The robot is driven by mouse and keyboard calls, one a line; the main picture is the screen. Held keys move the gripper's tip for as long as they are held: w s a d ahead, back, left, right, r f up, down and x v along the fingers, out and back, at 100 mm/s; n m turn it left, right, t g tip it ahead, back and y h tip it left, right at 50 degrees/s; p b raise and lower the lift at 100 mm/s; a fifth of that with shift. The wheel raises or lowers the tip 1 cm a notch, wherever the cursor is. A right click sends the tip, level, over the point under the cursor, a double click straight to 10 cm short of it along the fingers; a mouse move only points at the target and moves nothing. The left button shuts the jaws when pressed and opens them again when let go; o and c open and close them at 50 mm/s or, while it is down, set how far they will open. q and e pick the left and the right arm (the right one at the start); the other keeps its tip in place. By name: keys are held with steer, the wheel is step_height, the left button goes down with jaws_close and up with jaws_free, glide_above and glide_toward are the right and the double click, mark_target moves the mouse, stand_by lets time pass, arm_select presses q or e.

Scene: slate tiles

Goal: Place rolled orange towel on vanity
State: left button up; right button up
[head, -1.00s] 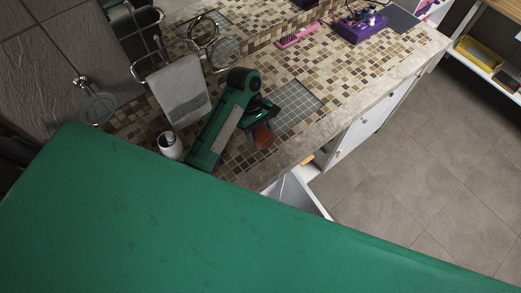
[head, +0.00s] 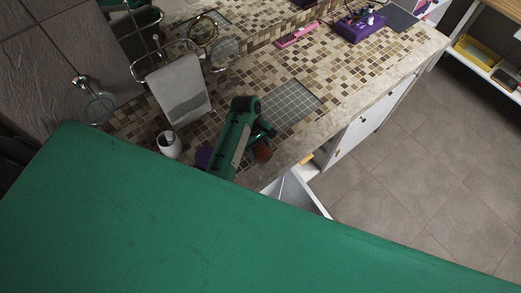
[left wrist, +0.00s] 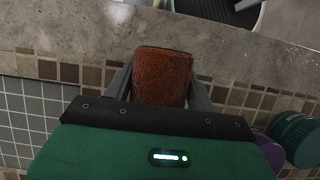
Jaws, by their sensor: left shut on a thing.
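The rolled orange towel (left wrist: 162,78) shows rust-brown between the two fingers of my left gripper (left wrist: 160,88) in the left wrist view. The gripper is shut on it. In the head view only a small part of the towel (head: 263,154) shows beside my left gripper (head: 262,146), near the front edge of the tiled vanity (head: 340,75). I cannot tell whether the towel touches the top. My right gripper is not in view.
A grey towel (head: 180,90) hangs on a chrome rack at the left. A white cup (head: 169,145) stands near my arm. A pink brush (head: 298,35) and a purple box (head: 357,27) lie farther back. An open drawer (head: 296,192) juts out below. The vanity's middle is clear.

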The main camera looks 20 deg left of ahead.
arm_select(q)
steer(key=shift+f, duration=0.2)
steer(key=shift+f, duration=0.1)
